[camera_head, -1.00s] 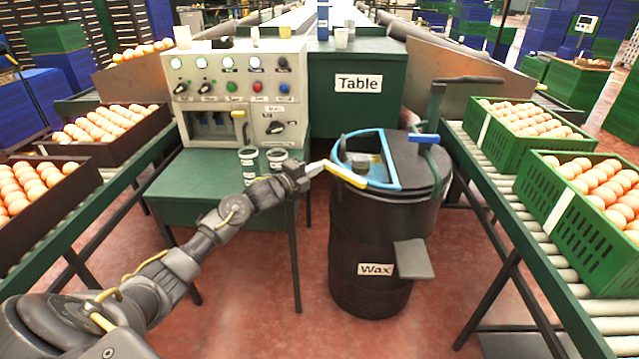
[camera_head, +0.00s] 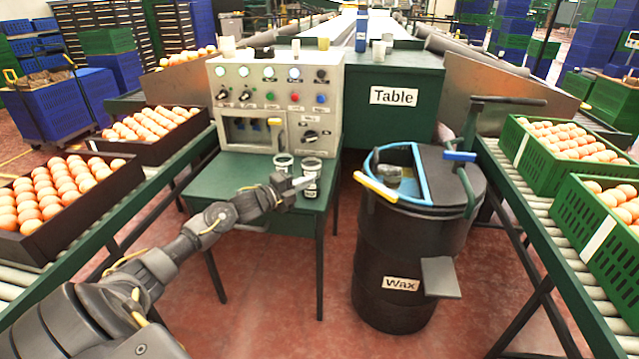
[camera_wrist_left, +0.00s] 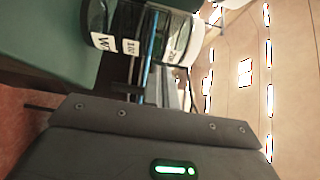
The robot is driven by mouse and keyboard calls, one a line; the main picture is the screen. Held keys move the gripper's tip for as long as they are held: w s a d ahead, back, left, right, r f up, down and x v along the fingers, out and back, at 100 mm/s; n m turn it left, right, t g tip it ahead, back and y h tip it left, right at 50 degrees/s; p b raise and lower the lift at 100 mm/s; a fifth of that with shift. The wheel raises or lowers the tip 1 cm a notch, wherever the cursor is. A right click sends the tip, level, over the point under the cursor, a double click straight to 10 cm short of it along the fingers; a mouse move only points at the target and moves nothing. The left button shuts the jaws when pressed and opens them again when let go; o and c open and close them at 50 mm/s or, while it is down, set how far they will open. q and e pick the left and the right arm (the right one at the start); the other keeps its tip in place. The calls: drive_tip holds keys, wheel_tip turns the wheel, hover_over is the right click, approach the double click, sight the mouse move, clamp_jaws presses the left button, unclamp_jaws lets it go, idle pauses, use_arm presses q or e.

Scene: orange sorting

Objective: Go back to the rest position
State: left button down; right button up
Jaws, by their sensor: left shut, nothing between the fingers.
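My left gripper (camera_head: 300,184) is shut and empty. In the head view it reaches in from the lower left and ends in front of the small green table (camera_head: 208,188), overlapping the lower part of a labelled glass jar (camera_head: 312,166). A second glass jar (camera_head: 283,162) stands beside it. The wrist view shows two labelled jars close by, one at left (camera_wrist_left: 103,42) and one at right (camera_wrist_left: 184,35); whether the fingers touch one cannot be told. A yellow-handled tool (camera_head: 376,187) rests at the rim of the black wax barrel (camera_head: 385,255), apart from the gripper. My right gripper is not in view.
A control panel box (camera_head: 255,72) stands at the back of the green table. The larger table (camera_head: 392,125) is behind. Dark crates of oranges (camera_head: 112,192) line the left conveyor, and green crates (camera_head: 580,218) line the right one. Red floor is clear between table and barrel.

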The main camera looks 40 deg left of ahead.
use_arm(q)
drive_tip(key=shift+s+a, duration=0.15)
drive_tip(key=shift+a, duration=0.2)
